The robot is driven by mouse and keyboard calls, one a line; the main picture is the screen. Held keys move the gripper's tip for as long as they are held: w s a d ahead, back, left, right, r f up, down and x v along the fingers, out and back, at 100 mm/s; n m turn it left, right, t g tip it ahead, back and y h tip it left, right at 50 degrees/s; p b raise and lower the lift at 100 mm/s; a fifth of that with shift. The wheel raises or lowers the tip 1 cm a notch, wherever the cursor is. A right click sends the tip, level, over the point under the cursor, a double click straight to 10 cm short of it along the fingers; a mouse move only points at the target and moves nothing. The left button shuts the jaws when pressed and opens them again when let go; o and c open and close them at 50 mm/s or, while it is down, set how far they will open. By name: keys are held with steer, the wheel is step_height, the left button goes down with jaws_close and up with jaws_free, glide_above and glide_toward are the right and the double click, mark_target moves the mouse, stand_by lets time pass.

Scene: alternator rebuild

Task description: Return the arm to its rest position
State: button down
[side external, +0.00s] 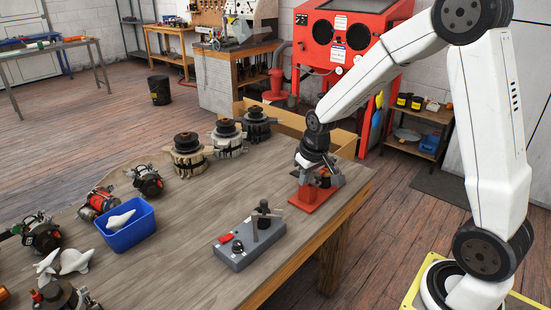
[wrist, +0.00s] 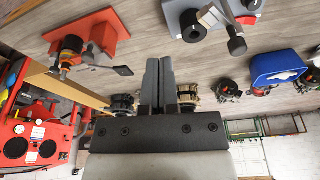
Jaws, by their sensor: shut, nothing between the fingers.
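My gripper (side external: 318,165) is at the end of my white arm, over the far right end of the wooden workbench (side external: 190,240). In the side view it overlaps a red-based bench fixture (side external: 312,197), and I cannot tell how much clearance there is. In the wrist view my gripper (wrist: 159,62) shows two dark fingers together with nothing held between them. The red fixture (wrist: 112,28) is off to the left of the fingers there, apart from them.
A grey box (side external: 247,245) with a clamp stands at the bench's front. A blue bin (side external: 127,228) holds a pale part. Several alternator parts (side external: 188,158) line the back edge. A cardboard box (side external: 347,140) stands behind the bench; a red cabinet (side external: 330,45) is farther back.

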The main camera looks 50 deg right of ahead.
steer(key=s+a+n, duration=0.2)
steer(key=s+a, duration=0.7)
steer(key=s, duration=0.3)
steer(key=shift+s+a+f, duration=0.15)
steer(key=shift+f, duration=0.25)
